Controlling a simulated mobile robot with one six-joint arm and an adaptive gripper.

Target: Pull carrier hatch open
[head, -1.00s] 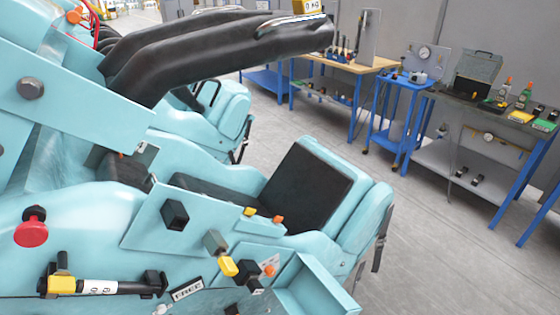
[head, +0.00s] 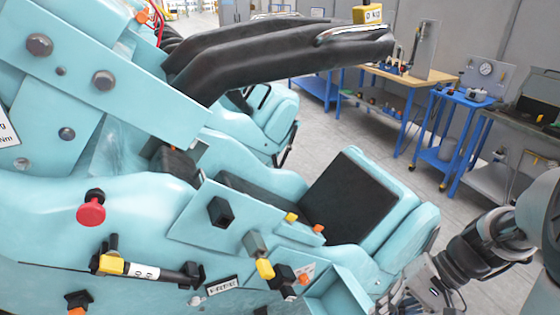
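The teal coaster carrier fills the left and middle of the head view. Its side has a flat teal panel (head: 205,222) with a black square knob (head: 221,211). A teal box-like part (head: 338,290) stands at the bottom, right of a yellow-tipped lever (head: 264,268). I cannot tell which part is the carrier hatch. My gripper (head: 425,292) is at the bottom right, in front of the seat's lower side and right of the box-like part. It is partly cut off by the picture edge, so its fingers cannot be judged, and no contact is visible.
A black-padded seat (head: 349,197) and thick black restraint bars (head: 270,55) project from the carrier. A red knob (head: 91,209) and a yellow-ended bar (head: 145,271) stick out of its side. Blue-legged workbenches (head: 408,78) stand behind, with open grey floor (head: 350,125) between.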

